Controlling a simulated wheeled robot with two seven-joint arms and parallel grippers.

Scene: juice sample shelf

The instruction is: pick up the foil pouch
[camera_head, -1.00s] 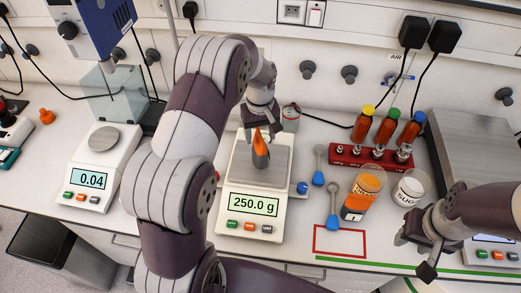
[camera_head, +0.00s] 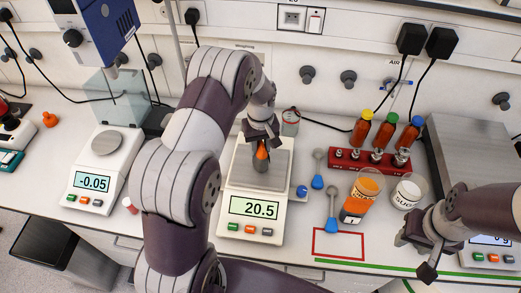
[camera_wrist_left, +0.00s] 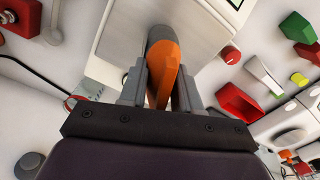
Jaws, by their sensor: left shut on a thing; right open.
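The foil pouch (camera_head: 261,164), grey with an orange part, is upright over the pan of the middle scale (camera_head: 238,184), whose display reads 20.5. My left gripper (camera_head: 262,138) comes down from above and is shut on the pouch's upper part. In the left wrist view the pouch (camera_wrist_left: 164,62) is between the two fingers of my left gripper (camera_wrist_left: 161,88). Whether its lower end touches the pan cannot be told. My right gripper (camera_head: 426,244) is open and empty at the right, above the bench's front.
A red rack (camera_head: 345,155) with several metal weights stands in front of capped bottles (camera_head: 362,129). An orange cup (camera_head: 367,187), a white sugar cup (camera_head: 407,192) and blue-ended spoons (camera_head: 332,222) stand or lie right of the scale. The red-outlined rectangle (camera_head: 338,233) is bare.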

